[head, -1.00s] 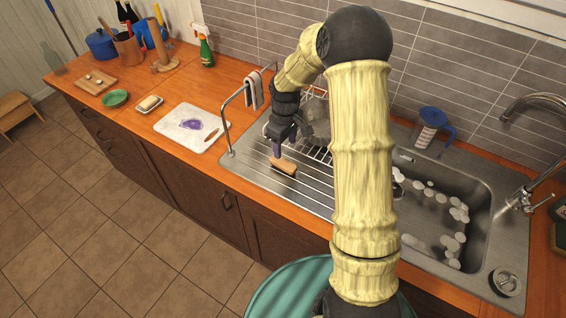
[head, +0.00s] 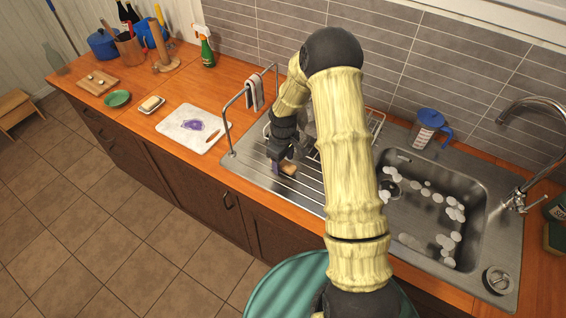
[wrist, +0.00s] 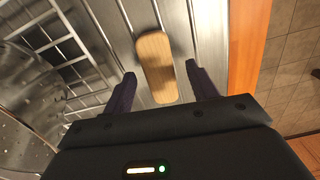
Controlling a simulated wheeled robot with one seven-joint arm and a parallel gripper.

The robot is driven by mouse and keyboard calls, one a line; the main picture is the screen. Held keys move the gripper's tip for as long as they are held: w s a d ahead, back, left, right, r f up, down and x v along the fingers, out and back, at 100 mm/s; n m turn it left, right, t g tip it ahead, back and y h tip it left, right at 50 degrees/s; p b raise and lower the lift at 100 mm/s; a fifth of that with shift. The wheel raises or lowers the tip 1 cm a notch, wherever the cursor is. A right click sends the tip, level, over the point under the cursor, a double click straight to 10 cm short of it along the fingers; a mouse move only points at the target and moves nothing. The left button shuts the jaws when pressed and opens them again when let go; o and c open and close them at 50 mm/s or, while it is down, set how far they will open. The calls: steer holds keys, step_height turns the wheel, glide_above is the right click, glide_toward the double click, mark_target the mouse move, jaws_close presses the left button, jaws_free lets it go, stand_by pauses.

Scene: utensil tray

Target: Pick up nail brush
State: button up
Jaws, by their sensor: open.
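The nail brush (wrist: 156,68) has a wooden, rounded oblong back and lies on the ridged metal drainboard. In the wrist view it sits between and just ahead of the two fingers of my open gripper (wrist: 161,88), with gaps on both sides. The bristles are hidden.
A wire dish rack with a metal vessel (wrist: 22,95) stands close to the left in the wrist view. A metal rail (head: 227,123) rises at the drainboard's left end. The sink basin (head: 425,215) holds suds. A white board (head: 187,140) lies left.

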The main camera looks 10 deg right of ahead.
steer(key=shift+f, duration=0.45)
steer(key=shift+c, duration=0.5)
steer(key=c, duration=1)
